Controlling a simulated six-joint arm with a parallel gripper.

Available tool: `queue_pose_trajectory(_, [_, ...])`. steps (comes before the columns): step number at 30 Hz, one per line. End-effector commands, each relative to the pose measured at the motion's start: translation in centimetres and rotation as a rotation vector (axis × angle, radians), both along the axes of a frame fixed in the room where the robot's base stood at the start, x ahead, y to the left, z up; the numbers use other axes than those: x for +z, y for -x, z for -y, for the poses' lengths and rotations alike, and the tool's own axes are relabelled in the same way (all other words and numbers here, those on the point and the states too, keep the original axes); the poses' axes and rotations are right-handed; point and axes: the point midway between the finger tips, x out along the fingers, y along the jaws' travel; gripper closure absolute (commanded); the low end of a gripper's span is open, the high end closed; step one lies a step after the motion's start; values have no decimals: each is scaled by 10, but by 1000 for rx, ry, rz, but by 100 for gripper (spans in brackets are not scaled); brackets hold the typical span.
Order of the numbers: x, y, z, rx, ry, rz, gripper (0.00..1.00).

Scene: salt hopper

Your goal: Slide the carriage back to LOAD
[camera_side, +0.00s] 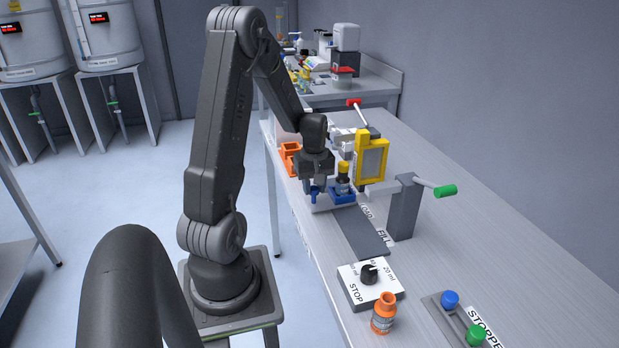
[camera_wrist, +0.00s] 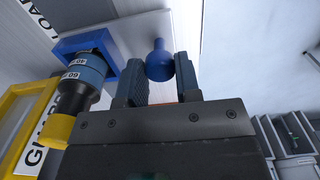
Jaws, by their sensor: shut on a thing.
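My gripper (camera_side: 316,184) is shut on the blue knob (camera_wrist: 158,60) of the carriage. In the wrist view my two dark fingers (camera_wrist: 159,82) stand on either side of the knob. The blue carriage (camera_side: 343,197) sits at the far end of the dark track (camera_side: 362,235); its blue frame also shows in the wrist view (camera_wrist: 66,48). A bottle with a yellow cap (camera_side: 343,170) stands upright in the carriage. A label partly reading LOAD (camera_wrist: 72,14) shows at the top left of the wrist view. A FILL label (camera_side: 383,237) lies beside the track.
A yellow guard frame (camera_side: 371,160) stands right beside the carriage. A grey post with a green-handled lever (camera_side: 404,205) stands by the track. A dial box (camera_side: 370,284), an orange bottle (camera_side: 384,313) and a stopper tray (camera_side: 465,320) are nearer. An orange holder (camera_side: 290,158) lies beyond.

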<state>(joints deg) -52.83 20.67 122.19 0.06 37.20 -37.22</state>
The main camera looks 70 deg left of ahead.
Motion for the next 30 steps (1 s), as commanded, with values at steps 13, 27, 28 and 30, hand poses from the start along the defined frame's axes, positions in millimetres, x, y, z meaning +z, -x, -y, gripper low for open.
queue_pose_trajectory(13, [1,-1,53,-1,-1,3,100])
queue_pose_trajectory(27, [1,0,53,1,-2,3,53])
queue_pose_trajectory(28, [1,0,53,1,-1,3,50])
queue_pose_trajectory(30, [1,0,53,0,-1,2,43])
